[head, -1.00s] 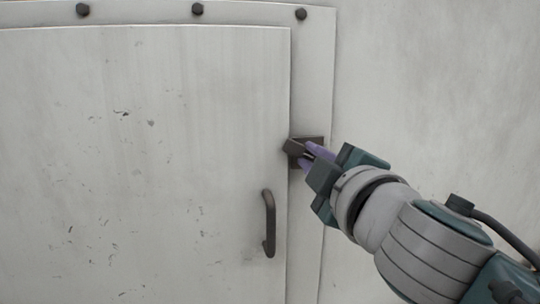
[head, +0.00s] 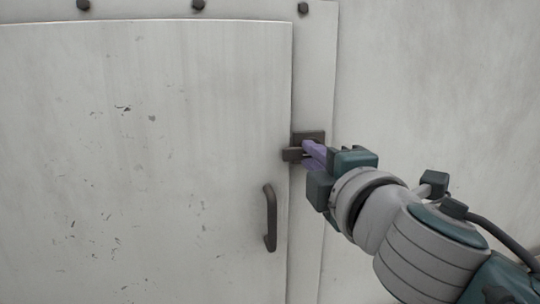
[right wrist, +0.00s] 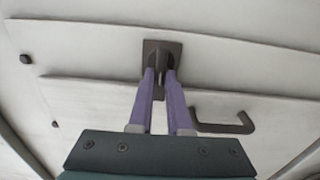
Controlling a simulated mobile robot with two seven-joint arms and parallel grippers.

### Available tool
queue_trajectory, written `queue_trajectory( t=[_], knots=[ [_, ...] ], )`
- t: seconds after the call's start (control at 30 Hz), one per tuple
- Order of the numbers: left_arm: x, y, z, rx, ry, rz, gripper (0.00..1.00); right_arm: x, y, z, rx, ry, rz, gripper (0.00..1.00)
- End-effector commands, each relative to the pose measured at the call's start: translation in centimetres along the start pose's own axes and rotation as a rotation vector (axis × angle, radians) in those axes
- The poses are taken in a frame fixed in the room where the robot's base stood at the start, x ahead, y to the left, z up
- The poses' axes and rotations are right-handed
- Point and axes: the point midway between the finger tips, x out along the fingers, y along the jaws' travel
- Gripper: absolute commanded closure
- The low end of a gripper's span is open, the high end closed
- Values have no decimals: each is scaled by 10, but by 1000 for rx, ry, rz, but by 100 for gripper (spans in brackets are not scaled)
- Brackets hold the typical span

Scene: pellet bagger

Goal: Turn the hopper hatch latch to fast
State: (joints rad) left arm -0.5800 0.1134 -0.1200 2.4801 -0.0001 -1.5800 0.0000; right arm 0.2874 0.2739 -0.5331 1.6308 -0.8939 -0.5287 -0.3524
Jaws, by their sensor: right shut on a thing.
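The hatch (head: 140,150) is a pale, scuffed door panel filling the left of the head view, lying flat in its frame. Its latch (head: 291,155) is a dark bar on a dark square plate (head: 310,136) on the frame at the hatch's right edge. The bar points left and its end reaches over the hatch edge. My right gripper (head: 308,151) has its purple fingers shut on the latch. In the right wrist view the fingers (right wrist: 161,82) close on the latch in front of its plate (right wrist: 176,52). My left gripper is not in view.
A dark fixed handle (head: 269,218) stands out from the hatch below the latch; it also shows in the right wrist view (right wrist: 225,125). Dark bolts (head: 198,5) line the frame's top. The wall right of the frame is bare.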

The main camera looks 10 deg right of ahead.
Motion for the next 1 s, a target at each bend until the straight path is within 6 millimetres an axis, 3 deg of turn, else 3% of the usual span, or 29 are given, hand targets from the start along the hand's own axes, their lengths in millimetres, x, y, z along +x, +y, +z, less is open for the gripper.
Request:
queue_trajectory(
  t=[0.27, 0.3, 0.57, 0.83, 1.0],
  knots=[
    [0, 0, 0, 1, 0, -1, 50, 0, 0, -1, -5, 2, 2, 100],
    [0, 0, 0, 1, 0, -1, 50, 0, 0, -1, -4, 2, 2, 82],
    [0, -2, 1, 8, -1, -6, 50, 0, 0, 0, -2, 1, 1, 54],
    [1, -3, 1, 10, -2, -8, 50, -1, 0, 0, -1, 1, 0, 54],
    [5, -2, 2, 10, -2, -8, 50, -16, -2, 0, -1, 2, 0, 54]
  ],
)
